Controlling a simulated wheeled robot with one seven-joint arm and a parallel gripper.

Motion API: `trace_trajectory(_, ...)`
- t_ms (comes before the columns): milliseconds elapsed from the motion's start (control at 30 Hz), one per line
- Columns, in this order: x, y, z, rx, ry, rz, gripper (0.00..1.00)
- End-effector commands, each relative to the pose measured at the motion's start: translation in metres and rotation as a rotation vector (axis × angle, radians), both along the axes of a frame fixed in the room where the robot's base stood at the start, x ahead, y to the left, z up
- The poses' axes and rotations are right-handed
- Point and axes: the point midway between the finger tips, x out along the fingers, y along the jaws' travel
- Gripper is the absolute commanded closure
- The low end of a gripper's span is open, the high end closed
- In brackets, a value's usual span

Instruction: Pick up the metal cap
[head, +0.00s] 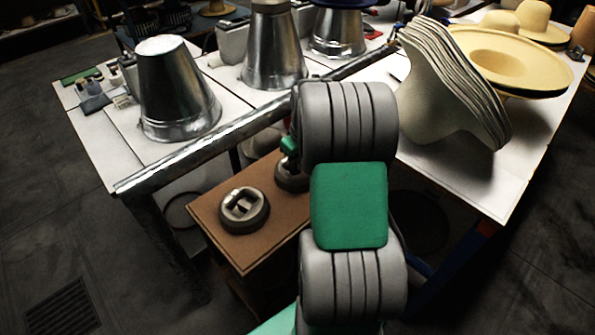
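Two round, dark grey metal pieces sit on a brown wooden surface below the press table. The nearer piece (244,210) is fully visible, with a raised rim and a lighter bar across its hollow top. The farther piece (291,177) is partly hidden by my arm. Either may be the metal cap; I cannot tell which is meant. My grey and green arm reaches forward through the middle of the head view. Its links hide my gripper, so its fingers and whether they hold anything do not show.
Shiny metal cones (176,92) stand on the white press table (128,158), which has a metal front rail (240,132). A stack of felt hat bodies (450,85) and straw-coloured hats (510,60) lie on the white table at right.

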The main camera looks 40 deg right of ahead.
Motion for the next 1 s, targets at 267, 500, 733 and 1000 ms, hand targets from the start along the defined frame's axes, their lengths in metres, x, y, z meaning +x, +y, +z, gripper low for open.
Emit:
trace_trajectory(267, 0.0000, 0.0000, 0.0002, 0.000, 0.000, 0.000, 1.00)
trace_trajectory(500, 0.0000, 0.0000, 0.0003, 0.000, 0.000, 0.000, 1.00)
trace_trajectory(733, 0.0001, 0.0000, 0.0003, 0.000, 0.000, 0.000, 1.00)
trace_trajectory(1000, 0.0000, 0.0000, 0.0004, 0.000, 0.000, 0.000, 1.00)
